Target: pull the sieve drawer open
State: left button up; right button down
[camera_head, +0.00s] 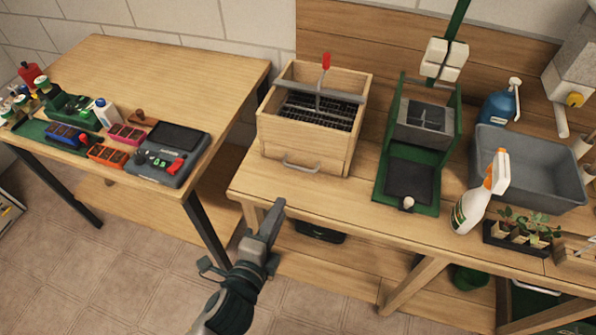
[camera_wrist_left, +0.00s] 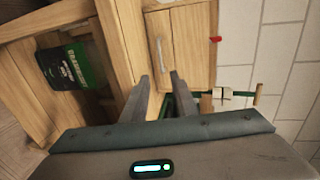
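The sieve box (camera_head: 298,148) is a light wooden box on the right-hand bench, with a dark slatted grid on top and a lever with a red knob (camera_head: 326,61). Its front carries a metal bar handle (camera_head: 300,165). In the left wrist view the wooden box (camera_wrist_left: 192,40) appears turned sideways beyond the fingers, with the handle (camera_wrist_left: 159,52) on its face. My left gripper (camera_head: 278,207) is in front of the bench edge, below and apart from the handle. In the left wrist view its two fingers (camera_wrist_left: 160,82) stand apart with nothing between them. My right gripper is not in view.
A green press stand (camera_head: 412,150) is right of the box. Further right are a spray bottle (camera_head: 477,195), a grey tub (camera_head: 530,175) and a seedling tray (camera_head: 521,236). A second table (camera_head: 160,80) with a console stands left. A dark bag (camera_wrist_left: 75,65) lies under the bench.

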pick_arm(q)
jog(key=p+x, duration=0.2)
jog(key=x, duration=1.2)
jog(key=shift+r+p, duration=0.1)
jog(key=shift+p, duration=0.3)
jog(key=shift+w+d+f, duration=0.2)
jog(key=shift+w, duration=0.4)
grip_shut()
